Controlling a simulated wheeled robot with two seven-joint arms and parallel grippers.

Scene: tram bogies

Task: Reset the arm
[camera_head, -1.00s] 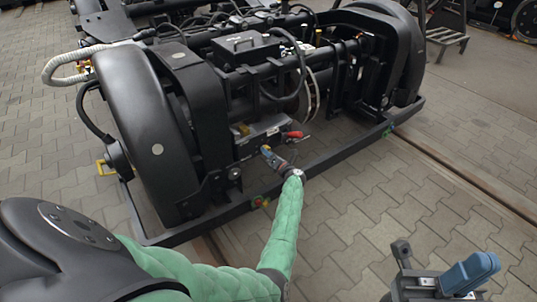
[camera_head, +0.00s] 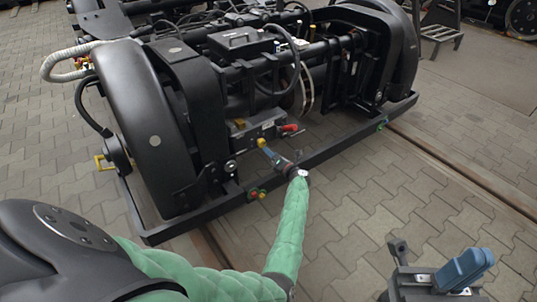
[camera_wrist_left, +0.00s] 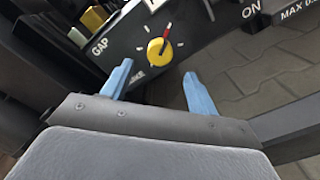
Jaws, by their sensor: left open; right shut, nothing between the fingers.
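My left gripper (camera_head: 268,153) reaches toward a grey control panel (camera_head: 268,128) low on the dark bogie. In the left wrist view its two blue fingers (camera_wrist_left: 155,88) are open and empty. A round yellow knob (camera_wrist_left: 157,50) with a red pointer lies ahead of the gap between the fingertips, apart from them. The pointer points up and slightly right. "GAP" and "ON" are printed on the panel; lettering by the left finger is partly hidden. My right gripper (camera_head: 470,267) is at the lower right, its blue fingers together, away from the bogie.
A red handle (camera_head: 290,128) sits at the panel's right end. The bogie's black lower frame bar (camera_head: 345,146) runs beneath my left wrist. Large black wheel covers (camera_head: 150,125) flank the panel. Open paving (camera_head: 360,215) lies between the bogie and my right gripper.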

